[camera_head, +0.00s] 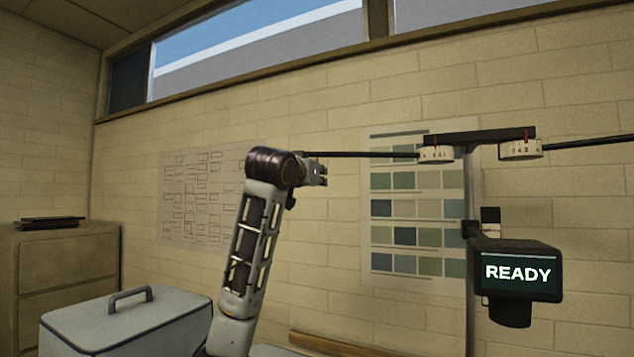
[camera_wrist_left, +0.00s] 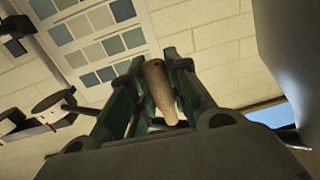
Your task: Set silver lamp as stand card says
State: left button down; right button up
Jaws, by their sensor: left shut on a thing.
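My left gripper (camera_head: 321,173) is raised in front of the back wall, beside the left end of a thin black rod (camera_head: 360,154). In the left wrist view its fingers (camera_wrist_left: 157,72) are shut on a tan, tapered handle-like piece (camera_wrist_left: 160,92); what it belongs to is unclear. The rod runs right to a white marked dial (camera_head: 436,154) under a black crossbar (camera_head: 480,137). A second white dial (camera_head: 520,149) carries another rod to the right. The dial marks are too small to read. I cannot make out a silver lamp head or a readable stand card. My right gripper is not in view.
A black display (camera_head: 518,272) reads READY beside the stand's pole (camera_head: 471,190). A colour-swatch chart (camera_head: 380,270) and a pale diagram sheet (camera_head: 200,232) hang on the wall. A grey lidded box (camera_head: 75,325) and a cabinet (camera_head: 60,285) stand at left.

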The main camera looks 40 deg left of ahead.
pick_arm(q)
jog(key=shift+s+d, duration=0.55)
jog(key=shift+d, duration=0.05)
jog(key=c, duration=1.3)
grip_release()
jog(key=shift+s, duration=0.1)
jog(key=shift+v, duration=6)
